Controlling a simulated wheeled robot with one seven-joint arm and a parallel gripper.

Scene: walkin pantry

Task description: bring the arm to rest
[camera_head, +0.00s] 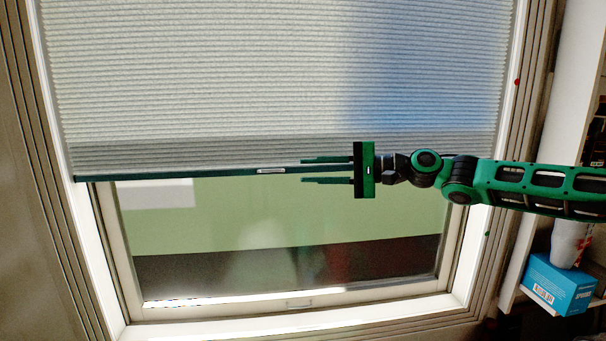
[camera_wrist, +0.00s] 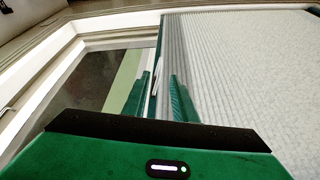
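My arm reaches in from the right in the head view, and my gripper (camera_head: 302,170) points left in front of the window blind. Its two green fingers are apart, with nothing held between them. The blind's dark bottom rail (camera_head: 220,173) and small pale handle (camera_head: 271,171) line up with the gap between the fingers; the handle is left of the fingertips. In the wrist view the fingers (camera_wrist: 159,75) stand on either side of the line of the handle (camera_wrist: 155,75). I cannot tell whether a finger touches the rail.
The pleated blind (camera_head: 250,70) covers the upper window. Below it the glass (camera_head: 230,215) is bare, inside a white frame (camera_head: 290,313). At the right, a shelf holds a blue box (camera_head: 560,283) and a white cup-like item (camera_head: 567,243), below my arm in the picture.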

